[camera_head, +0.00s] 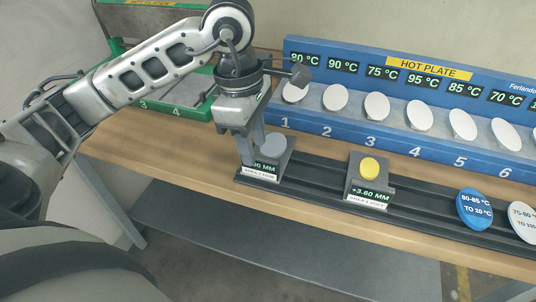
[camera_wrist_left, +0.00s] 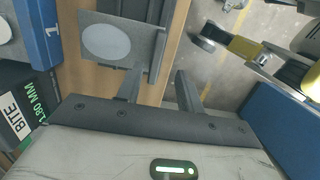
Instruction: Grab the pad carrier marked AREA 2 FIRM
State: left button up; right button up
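A dark pad carrier with a grey round pad (camera_head: 272,147) stands on the left end of the black rail; its display ends in "0 MM" and its small label is not clearly legible. My left gripper (camera_head: 252,148) points down at its left side, partly hiding it. In the left wrist view the gripper (camera_wrist_left: 158,85) has its fingers apart with nothing clamped; the carrier (camera_wrist_left: 92,17) with its grey pad lies just beyond, mostly toward the left finger. Contact cannot be told. A second carrier (camera_head: 355,168) has a yellow pad and reads +3.60 MM; its label is too small to read surely.
The black rail (camera_head: 320,178) runs along the wooden table (camera_head: 215,168). Behind it stands a blue hot plate rack (camera_head: 400,138) with several white discs. Blue (camera_head: 475,209) and white (camera_head: 523,222) temperature discs are at the right. A green-edged tray (camera_head: 190,95) is at the left.

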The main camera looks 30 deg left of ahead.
aim_at(259, 156)
pick_arm(q)
jog(key=shift+w+d+f+p, duration=0.1)
jog(key=shift+w+d+f, duration=0.05)
jog(key=shift+f, duration=0.8)
jog(key=shift+w+d+f+p, duration=0.1)
jog(key=shift+f+p, duration=0.05)
jog(key=shift+f, duration=0.75)
jog(key=shift+w+d+f+p, duration=0.1)
jog(key=shift+w+d+f, duration=0.05)
jog(key=shift+f, duration=0.8)
grip_shut()
